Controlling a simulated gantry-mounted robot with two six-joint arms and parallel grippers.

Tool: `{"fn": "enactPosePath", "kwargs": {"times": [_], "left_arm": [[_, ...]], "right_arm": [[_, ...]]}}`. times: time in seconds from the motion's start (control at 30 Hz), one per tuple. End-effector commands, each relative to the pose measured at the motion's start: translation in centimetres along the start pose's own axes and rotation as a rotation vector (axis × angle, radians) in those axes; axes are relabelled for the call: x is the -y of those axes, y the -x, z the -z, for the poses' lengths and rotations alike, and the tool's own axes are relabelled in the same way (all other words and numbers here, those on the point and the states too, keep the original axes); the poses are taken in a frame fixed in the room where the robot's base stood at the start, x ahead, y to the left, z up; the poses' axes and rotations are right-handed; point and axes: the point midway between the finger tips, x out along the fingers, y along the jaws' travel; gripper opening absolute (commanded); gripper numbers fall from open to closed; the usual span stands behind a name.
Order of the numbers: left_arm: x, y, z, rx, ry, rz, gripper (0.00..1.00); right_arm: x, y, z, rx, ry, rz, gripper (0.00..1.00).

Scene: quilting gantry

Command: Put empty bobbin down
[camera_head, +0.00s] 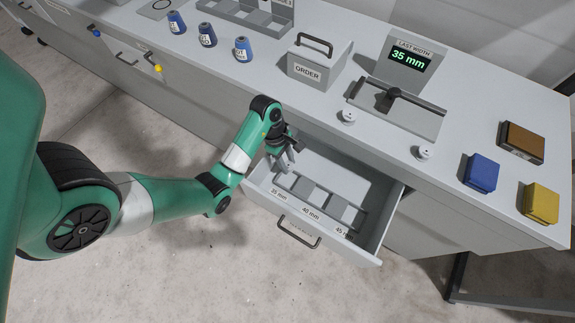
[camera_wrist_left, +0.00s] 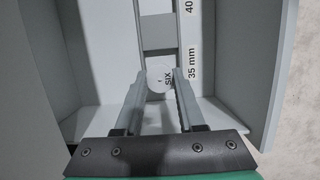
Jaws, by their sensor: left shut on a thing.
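My left gripper (camera_head: 284,163) reaches down into the open drawer (camera_head: 372,242) at its 35 mm end. In the left wrist view its two fingers (camera_wrist_left: 160,78) are shut on a pale round bobbin (camera_wrist_left: 158,77), whose top bears the letters "SIX". The bobbin is within the drawer, near the 35 mm label (camera_wrist_left: 193,58). I cannot tell whether it touches the drawer floor. In the head view the gripper hides it. The drawer front has labels for 35 mm, 40 mm (camera_head: 310,213) and 45 mm. My right gripper is not in view.
Two small white round pieces (camera_head: 346,117) (camera_head: 423,153) stand on the worktop (camera_head: 460,130) by a measuring fixture (camera_head: 420,118). A display (camera_head: 408,60) reads 35 mm. Blue spools (camera_head: 242,50), an ORDER box (camera_head: 315,68) and blue (camera_head: 481,173) and yellow (camera_head: 539,203) blocks stand there too.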

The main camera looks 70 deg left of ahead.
Motion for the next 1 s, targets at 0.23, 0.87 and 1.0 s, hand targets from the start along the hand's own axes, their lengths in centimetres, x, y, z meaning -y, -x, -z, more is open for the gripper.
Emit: {"fn": "enactPosePath", "kwargs": {"times": [0.23, 0.87, 1.0], "left_arm": [[0.1, -3.6, 1.0, -0.001, 0.000, 0.003, 0.00], [0.1, -9.7, 2.6, 0.000, -0.001, 0.001, 0.00], [0.1, -9.6, 2.6, 0.000, -0.001, 0.001, 0.00]], "right_arm": [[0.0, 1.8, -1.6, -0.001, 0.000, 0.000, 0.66], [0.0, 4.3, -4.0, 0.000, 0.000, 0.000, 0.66], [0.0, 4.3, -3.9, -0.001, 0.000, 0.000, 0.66]]}}
